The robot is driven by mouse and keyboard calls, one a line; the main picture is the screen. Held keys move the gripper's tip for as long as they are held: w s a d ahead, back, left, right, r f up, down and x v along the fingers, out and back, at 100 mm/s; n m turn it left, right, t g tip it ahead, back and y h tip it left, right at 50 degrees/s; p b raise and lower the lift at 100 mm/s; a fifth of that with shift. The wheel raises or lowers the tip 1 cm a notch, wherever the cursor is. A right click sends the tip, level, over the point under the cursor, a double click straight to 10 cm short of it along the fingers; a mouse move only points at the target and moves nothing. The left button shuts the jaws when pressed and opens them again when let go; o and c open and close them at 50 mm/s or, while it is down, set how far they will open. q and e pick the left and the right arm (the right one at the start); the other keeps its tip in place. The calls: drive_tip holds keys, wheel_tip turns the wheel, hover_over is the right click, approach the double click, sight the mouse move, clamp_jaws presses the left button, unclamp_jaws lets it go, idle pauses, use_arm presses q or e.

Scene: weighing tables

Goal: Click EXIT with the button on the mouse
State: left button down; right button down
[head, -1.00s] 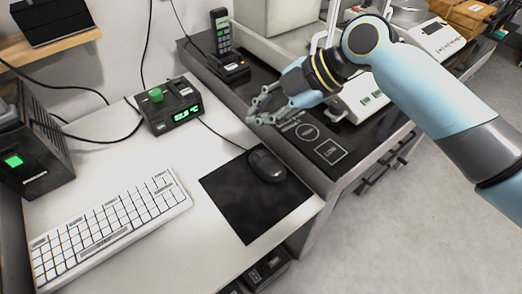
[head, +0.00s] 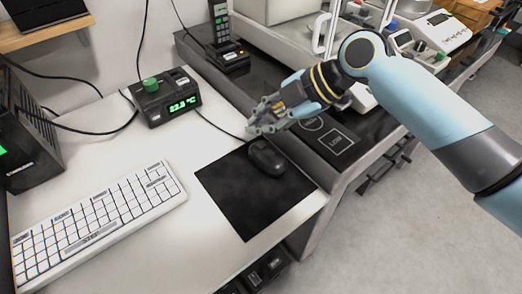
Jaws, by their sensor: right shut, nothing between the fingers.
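The black computer mouse (head: 266,158) lies on the upper right part of a dark mouse pad (head: 243,205) on the white desk. My right gripper (head: 254,129) is shut and empty. It appears just above and behind the mouse in the picture, and its fingers point left. I cannot tell the exact height of the fingertips over the desk. No screen with an EXIT button is in view. My left gripper is not in view.
A white keyboard (head: 97,222) lies left of the pad. A temperature box (head: 165,97) with a green knob stands behind. A cordless phone (head: 224,45) and a scale stand on the dark bench (head: 335,150) to the right. The desk between keyboard and pad is clear.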

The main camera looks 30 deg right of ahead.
sight(261, 147)
drive_tip(key=shift+f+b, duration=0.85)
drive_tip(key=shift+f, duration=0.6)
drive_tip(key=shift+f+b, duration=0.35)
drive_tip(key=shift+f, duration=0.05)
drive_tip(key=shift+f+b, duration=0.3)
drive_tip(key=shift+f, duration=0.05)
idle(0.8)
drive_tip(key=shift+r, duration=0.15)
drive_tip(key=shift+r+p, duration=0.6)
drive_tip(key=shift+r, duration=0.05)
wheel_tip(261, 147, up, 5)
drive_tip(key=p, duration=0.4)
